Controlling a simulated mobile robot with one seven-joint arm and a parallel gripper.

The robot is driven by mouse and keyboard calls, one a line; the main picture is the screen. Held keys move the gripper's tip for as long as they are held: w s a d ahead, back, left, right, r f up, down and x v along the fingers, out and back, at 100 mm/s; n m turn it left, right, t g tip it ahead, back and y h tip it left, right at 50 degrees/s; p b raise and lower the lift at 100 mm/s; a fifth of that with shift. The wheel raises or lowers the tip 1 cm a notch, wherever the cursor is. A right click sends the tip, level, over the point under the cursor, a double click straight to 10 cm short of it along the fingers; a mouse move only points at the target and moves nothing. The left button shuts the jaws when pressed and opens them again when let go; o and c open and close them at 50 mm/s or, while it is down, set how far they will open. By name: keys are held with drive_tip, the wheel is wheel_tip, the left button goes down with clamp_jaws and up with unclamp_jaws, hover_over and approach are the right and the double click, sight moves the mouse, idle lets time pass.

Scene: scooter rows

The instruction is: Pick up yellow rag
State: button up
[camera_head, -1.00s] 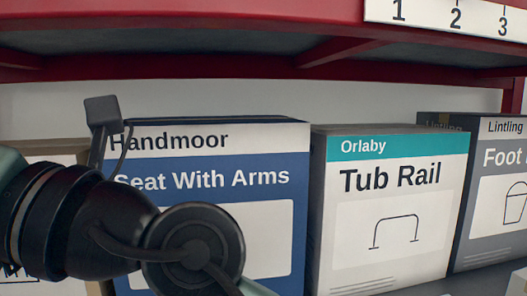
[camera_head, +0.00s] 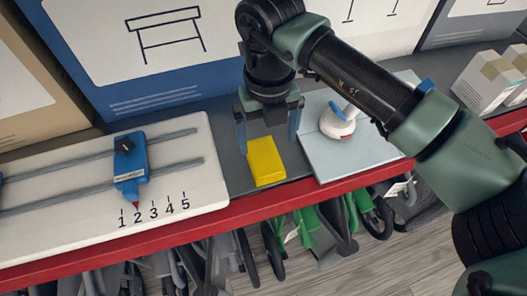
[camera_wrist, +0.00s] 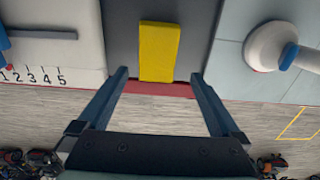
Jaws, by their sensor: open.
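The yellow rag (camera_head: 265,161) is a folded flat block lying on the dark grey shelf surface near its red front edge. It also shows in the wrist view (camera_wrist: 159,52), ahead of my fingertips and between their lines. My gripper (camera_head: 268,132) is open and empty, pointing down above the rag, with one finger on each side of it. In the wrist view my gripper (camera_wrist: 158,74) has its two fingers spread wider than the rag. I cannot tell the exact height of the fingertips above the shelf.
A white board with rails, numbers and a blue slider (camera_head: 130,170) lies left of the rag. Right of it is a pale tiled panel (camera_head: 355,155) bearing a white round device with a blue part (camera_head: 338,121). Large boxes (camera_head: 150,60) stand behind. Scooters (camera_head: 320,225) are parked below.

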sight(264, 156)
drive_tip(key=shift+w+a+f+p, duration=0.15)
drive_tip(key=shift+f+p, duration=0.45)
drive_tip(key=shift+f, duration=1.2)
drive_tip(key=shift+w+a+f+p, duration=0.15)
drive_tip(key=shift+f+p, duration=0.4)
drive_tip(key=shift+f, duration=1.2)
drive_tip(key=shift+s, duration=0.1)
drive_tip(key=c, duration=1.2)
drive_tip(key=shift+r+b, duration=1.3)
drive_tip(key=shift+r, duration=3.8)
